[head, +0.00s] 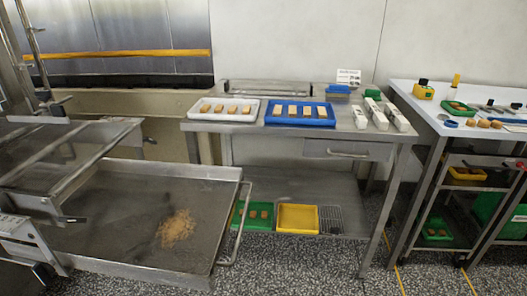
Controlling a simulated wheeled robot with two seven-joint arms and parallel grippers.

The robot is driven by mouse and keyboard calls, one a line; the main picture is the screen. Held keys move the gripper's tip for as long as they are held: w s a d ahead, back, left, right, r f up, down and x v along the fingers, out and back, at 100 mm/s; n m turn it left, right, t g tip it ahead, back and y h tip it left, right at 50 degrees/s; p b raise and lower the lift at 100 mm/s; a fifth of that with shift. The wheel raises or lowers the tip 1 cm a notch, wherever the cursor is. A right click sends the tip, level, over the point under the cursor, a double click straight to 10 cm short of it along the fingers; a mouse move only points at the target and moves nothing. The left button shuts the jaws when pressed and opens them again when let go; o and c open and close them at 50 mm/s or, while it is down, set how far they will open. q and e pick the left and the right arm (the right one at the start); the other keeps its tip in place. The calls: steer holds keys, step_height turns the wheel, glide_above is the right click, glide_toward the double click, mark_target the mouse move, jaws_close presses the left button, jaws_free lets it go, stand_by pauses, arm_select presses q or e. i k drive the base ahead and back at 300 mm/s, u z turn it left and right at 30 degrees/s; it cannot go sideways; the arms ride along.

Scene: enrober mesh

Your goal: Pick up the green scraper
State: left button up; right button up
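I cannot make out a green scraper for certain. A small green item (372,94) lies at the back right of the steel table, behind the white blocks. Neither of my grippers is in the head view.
The steel table (340,148) holds a white tray (205,116), a blue tray (300,121) and white blocks (378,114). Below are green and yellow trays (298,218). A wide steel pan (110,235) with crumbs (176,228) stands left. Speckled floor (310,260) is open in front.

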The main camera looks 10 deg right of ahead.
mark_target(374, 94)
steer(key=z, duration=0.55)
steer(key=k, duration=1.25)
steer(key=z, duration=1.05)
steer(key=i, duration=2.5)
steer(key=u, duration=1)
